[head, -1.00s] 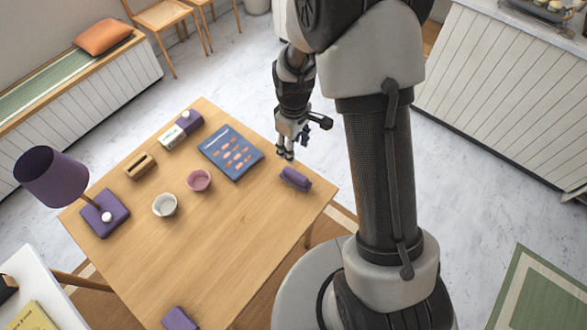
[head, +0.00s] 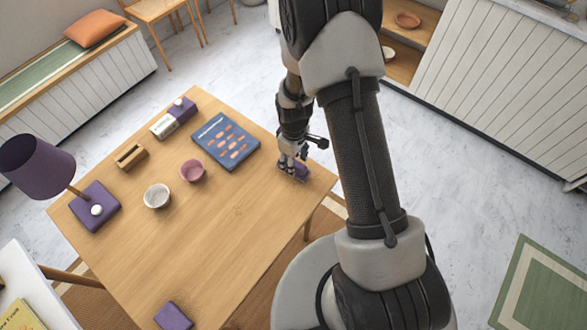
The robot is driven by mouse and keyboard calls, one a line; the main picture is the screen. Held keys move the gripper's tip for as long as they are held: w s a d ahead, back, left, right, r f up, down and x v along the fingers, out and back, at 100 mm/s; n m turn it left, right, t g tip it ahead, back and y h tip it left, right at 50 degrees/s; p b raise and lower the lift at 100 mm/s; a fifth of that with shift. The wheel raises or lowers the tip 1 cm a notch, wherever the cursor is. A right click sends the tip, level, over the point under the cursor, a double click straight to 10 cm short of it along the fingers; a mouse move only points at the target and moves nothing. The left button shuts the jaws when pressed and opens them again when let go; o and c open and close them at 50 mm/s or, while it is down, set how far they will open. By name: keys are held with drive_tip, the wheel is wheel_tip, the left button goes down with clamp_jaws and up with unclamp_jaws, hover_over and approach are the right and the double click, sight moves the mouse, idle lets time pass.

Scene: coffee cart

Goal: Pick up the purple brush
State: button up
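A small purple oblong item (head: 301,170), which I take for the purple brush, lies near the right corner of the wooden table. My gripper (head: 290,170) points down at it, with the fingers at its left part and partly covering it. The fingers are too small and overlapped to tell whether they are open or closed on it. Another purple item (head: 173,316) lies at the table's front edge; its kind is unclear.
The wooden table (head: 230,235) carries a blue patterned board (head: 225,141), a pink bowl (head: 192,170), a white bowl (head: 157,196), a wooden holder (head: 131,156), a white-and-purple item (head: 165,126) and a purple lamp (head: 38,166). The table's middle front is clear.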

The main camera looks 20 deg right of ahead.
drive_tip(key=shift+f, duration=0.75)
drive_tip(key=shift+r, duration=0.1)
drive_tip(key=shift+c, duration=0.2)
clamp_jaws()
